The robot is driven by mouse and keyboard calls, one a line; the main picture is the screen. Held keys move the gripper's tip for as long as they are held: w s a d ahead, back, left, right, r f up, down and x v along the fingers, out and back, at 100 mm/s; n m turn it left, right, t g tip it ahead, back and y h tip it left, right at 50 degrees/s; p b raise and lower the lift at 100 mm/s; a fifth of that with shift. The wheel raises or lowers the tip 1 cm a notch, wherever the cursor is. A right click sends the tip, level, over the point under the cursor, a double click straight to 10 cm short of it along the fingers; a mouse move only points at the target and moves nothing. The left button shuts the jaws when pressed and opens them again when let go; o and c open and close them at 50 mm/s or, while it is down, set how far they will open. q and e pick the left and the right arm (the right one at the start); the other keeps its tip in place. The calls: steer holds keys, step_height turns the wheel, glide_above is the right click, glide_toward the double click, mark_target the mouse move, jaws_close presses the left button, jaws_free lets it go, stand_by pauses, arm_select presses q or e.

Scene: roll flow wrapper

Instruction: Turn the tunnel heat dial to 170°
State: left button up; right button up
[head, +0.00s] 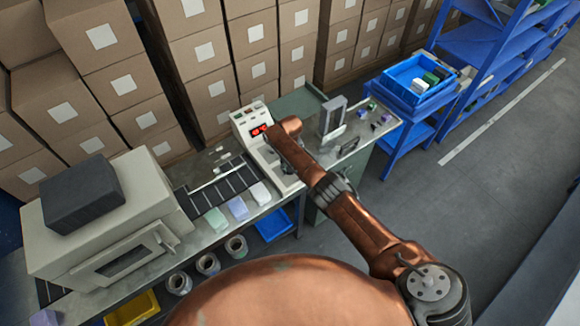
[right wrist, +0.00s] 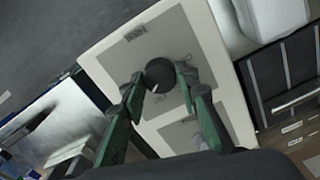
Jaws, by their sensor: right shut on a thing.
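The tunnel heat dial (right wrist: 160,72) is a round black knob on a pale control panel (right wrist: 95,55) in the right wrist view. A small light mark shows at its lower edge; I cannot read an angle from it. My right gripper (right wrist: 161,82) has its two green fingers on either side of the dial, shut on it. In the head view my right gripper (head: 284,166) is over the pale control unit (head: 243,121), and the arm hides the dial. My left gripper is out of view.
A conveyor with pale packs (head: 238,209) and a beige machine (head: 105,215) lie left of the unit. A grey upright device (head: 333,117) stands to its right. A blue tray (head: 415,83) is farther right. Stacked cartons (head: 190,55) fill the back.

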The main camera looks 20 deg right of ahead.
steer(key=m, duration=0.5)
steer(key=shift+m, duration=0.4)
steer(key=shift+w, duration=0.1)
stand_by(0.3)
steer(key=o, duration=1.2)
steer(key=shift+c, duration=0.2)
steer(key=shift+a+r, duration=0.1)
steer(key=shift+r, duration=0.35)
step_height(320, 180, up, 11)
